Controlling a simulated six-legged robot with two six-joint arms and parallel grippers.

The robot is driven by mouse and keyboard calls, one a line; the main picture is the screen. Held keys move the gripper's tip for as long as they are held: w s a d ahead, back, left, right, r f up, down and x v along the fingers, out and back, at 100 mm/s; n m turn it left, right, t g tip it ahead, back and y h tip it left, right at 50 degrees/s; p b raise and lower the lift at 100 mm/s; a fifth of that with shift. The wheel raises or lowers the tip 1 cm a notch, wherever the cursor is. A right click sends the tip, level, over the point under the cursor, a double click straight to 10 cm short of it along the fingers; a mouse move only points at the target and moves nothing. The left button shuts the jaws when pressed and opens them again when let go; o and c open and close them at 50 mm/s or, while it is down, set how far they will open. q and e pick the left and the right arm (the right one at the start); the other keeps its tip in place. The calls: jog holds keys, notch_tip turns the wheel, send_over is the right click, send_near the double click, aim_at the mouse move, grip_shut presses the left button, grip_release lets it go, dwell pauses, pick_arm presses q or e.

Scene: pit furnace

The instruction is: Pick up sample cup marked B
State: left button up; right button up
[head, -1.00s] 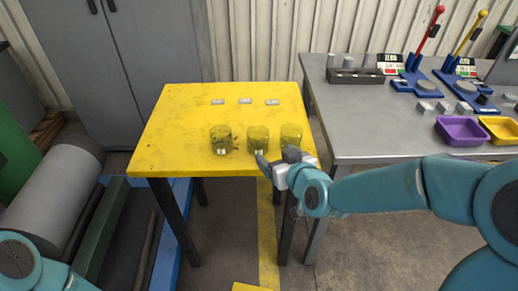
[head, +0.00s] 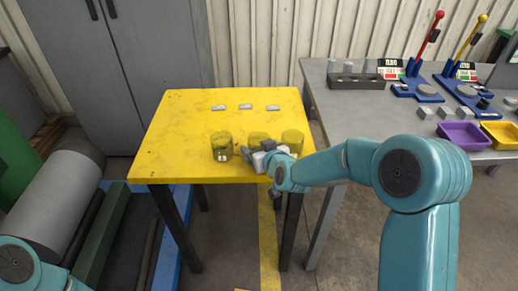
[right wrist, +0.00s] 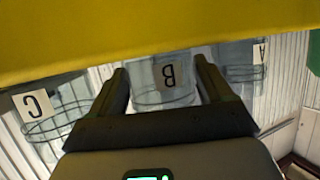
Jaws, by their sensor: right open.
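Three clear cups stand in a row near the front edge of the yellow table (head: 180,130). The middle cup, marked B (head: 257,136), is partly hidden in the head view by my right gripper (head: 258,151). In the right wrist view, which is upside down, cup B (right wrist: 168,92) shows between the two fingers of the open right gripper (right wrist: 162,80). I cannot tell how deep it sits between them. Cup C (right wrist: 50,110) is on the left there and cup A (right wrist: 242,72) on the right. My left gripper is out of view.
In the head view, cup A (head: 222,147) stands left of cup B and cup C (head: 292,141) close on its right. Three small plates (head: 246,107) lie behind them. A grey bench (head: 345,125) with levers and a purple tray (head: 462,136) is at the right.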

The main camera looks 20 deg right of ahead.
jog(key=c, duration=0.7)
jog(key=shift+r, duration=0.15)
